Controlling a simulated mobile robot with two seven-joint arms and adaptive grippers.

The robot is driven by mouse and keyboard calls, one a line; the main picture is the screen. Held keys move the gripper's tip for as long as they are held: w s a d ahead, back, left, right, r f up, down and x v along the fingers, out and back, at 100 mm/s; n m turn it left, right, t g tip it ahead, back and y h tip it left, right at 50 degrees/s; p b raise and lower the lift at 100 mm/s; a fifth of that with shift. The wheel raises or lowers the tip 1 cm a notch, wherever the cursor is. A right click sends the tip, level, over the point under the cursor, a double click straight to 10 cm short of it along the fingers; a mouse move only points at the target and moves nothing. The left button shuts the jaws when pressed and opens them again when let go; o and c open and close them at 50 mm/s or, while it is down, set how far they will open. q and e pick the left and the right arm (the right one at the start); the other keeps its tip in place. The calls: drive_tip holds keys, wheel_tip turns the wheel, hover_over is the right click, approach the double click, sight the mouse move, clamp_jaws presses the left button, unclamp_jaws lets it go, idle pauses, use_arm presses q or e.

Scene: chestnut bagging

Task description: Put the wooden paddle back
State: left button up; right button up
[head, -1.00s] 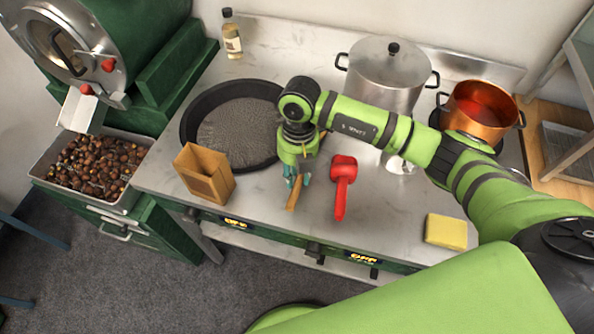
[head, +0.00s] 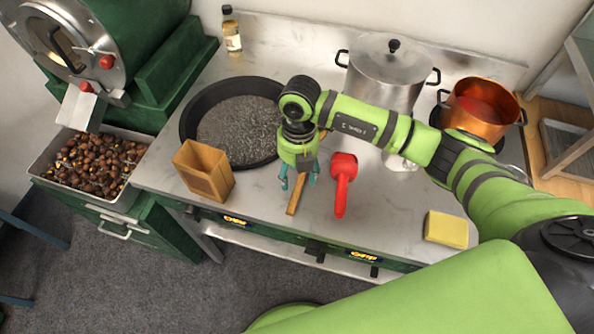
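The wooden paddle (head: 297,195) lies on the steel counter just right of the black pan; its light brown handle end points toward the front edge. The upper part of the paddle is mostly hidden behind my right gripper. My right gripper (head: 299,182) hangs above the paddle with its teal fingers spread to either side of it. The fingers look open and apart from the wood. My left gripper is not in view.
The black pan (head: 186,133) holds dark grains. A wooden box (head: 207,173) stands left of the paddle and a red scoop (head: 342,180) lies right of it. A yellow sponge (head: 446,230), steel pot (head: 385,75) and copper pot (head: 481,112) are farther right. Chestnuts fill a tray (head: 125,203) at left.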

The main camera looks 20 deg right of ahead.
drive_tip(key=shift+r, duration=0.35)
wheel_tip(320, 180, up, 11)
drive_tip(key=w, duration=0.1)
drive_tip(key=shift+d+r, duration=0.15)
drive_tip(key=shift+d, duration=0.15)
